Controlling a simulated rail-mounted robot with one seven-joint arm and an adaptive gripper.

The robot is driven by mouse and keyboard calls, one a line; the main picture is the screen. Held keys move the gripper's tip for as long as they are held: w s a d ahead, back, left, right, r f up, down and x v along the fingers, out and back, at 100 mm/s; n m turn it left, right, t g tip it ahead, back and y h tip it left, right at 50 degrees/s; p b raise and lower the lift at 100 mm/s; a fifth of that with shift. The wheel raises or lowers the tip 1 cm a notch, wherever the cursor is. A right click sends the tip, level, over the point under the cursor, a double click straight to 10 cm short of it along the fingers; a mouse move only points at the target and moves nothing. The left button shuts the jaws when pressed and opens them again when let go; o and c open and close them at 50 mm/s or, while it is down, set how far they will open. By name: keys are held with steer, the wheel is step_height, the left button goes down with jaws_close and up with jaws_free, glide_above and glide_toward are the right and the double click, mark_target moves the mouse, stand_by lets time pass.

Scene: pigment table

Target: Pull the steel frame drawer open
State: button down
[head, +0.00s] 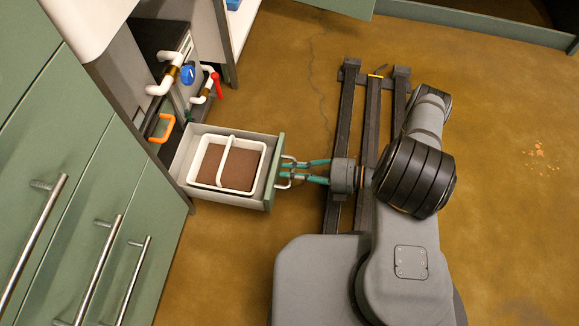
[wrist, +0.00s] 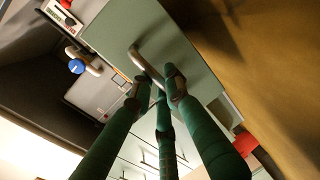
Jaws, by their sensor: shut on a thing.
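The steel frame drawer (head: 188,187) stands pulled out from the cabinet in the head view, with its inside showing. Its green front (head: 275,185) carries a metal handle (head: 285,184). A white basket (head: 226,187) with a brown bottom and a middle bar lies inside it. My gripper (head: 290,174), with green fingers, reaches the handle from the right and is shut on it. In the wrist view the fingers close around the handle (wrist: 146,62) in front of the green drawer front (wrist: 120,29). Part of the handle is hidden by the fingers.
Green cabinet doors with bar handles (head: 102,270) stand at the left. White pipes (head: 166,78), a blue valve knob (head: 187,74) and an orange handle (head: 162,128) are behind the drawer. The brown floor (head: 500,200) at the right is clear.

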steer(key=c, duration=1.7)
jaws_free()
steer(key=v, duration=1.2)
steer(key=shift+w, duration=0.1)
steer(key=x, duration=1.1)
steer(key=shift+a, duration=0.35)
steer(key=shift+a+f, duration=0.1)
steer(key=shift+a, duration=0.25)
